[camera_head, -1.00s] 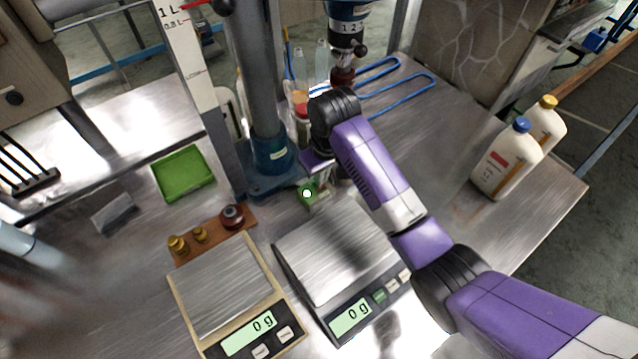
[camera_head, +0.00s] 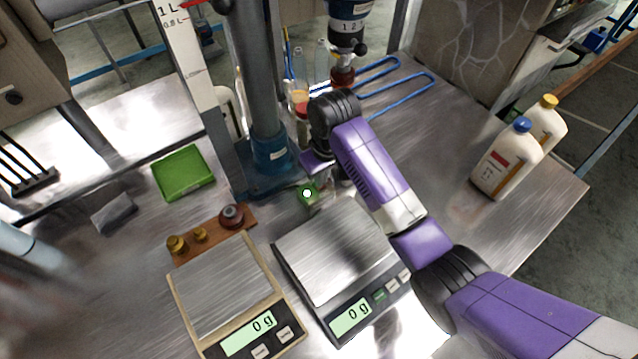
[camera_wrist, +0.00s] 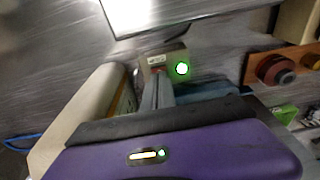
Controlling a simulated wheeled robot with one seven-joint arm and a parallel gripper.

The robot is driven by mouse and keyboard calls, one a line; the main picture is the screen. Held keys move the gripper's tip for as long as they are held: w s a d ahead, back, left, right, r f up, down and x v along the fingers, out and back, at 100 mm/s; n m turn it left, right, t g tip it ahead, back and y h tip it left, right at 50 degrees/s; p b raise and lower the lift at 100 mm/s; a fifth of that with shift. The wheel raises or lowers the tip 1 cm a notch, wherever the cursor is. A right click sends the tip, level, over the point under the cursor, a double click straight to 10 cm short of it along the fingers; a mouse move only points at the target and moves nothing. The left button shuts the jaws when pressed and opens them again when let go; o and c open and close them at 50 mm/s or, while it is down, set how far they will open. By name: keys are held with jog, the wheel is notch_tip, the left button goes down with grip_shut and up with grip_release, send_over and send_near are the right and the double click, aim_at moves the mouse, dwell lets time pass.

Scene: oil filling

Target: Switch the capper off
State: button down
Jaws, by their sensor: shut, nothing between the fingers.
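The capper is a blue stand with a thick column (camera_head: 268,140) and a hanging head (camera_head: 346,30). A small switch box (camera_head: 309,204) with a lit green button stands at the foot of the stand. The box (camera_wrist: 165,57) and its glowing green button (camera_wrist: 182,68) also show in the wrist view. My gripper (camera_wrist: 158,78) is shut and empty, its tips over the box, left of the lit button. A reddish patch shows at the tips; I cannot tell whether they touch it. In the head view my wrist partly hides the gripper.
Two scales (camera_head: 225,290) (camera_head: 335,250) reading 0 g stand in front. A wooden cap holder (camera_head: 215,235) and green tray (camera_head: 183,172) are at left. White bottles (camera_head: 503,160) stand at right; blue rails (camera_head: 395,88) lie behind. The right tabletop is mostly clear.

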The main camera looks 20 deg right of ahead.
jog(key=shift+f+b, duration=0.3)
jog(key=shift+f, duration=0.5)
jog(key=shift+r, duration=0.1)
dwell(0.3)
notch_tip(320, 180, up, 5)
jog(key=p, duration=0.5)
jog(key=shift+r+p, duration=0.55)
jog(key=shift+r, duration=0.4)
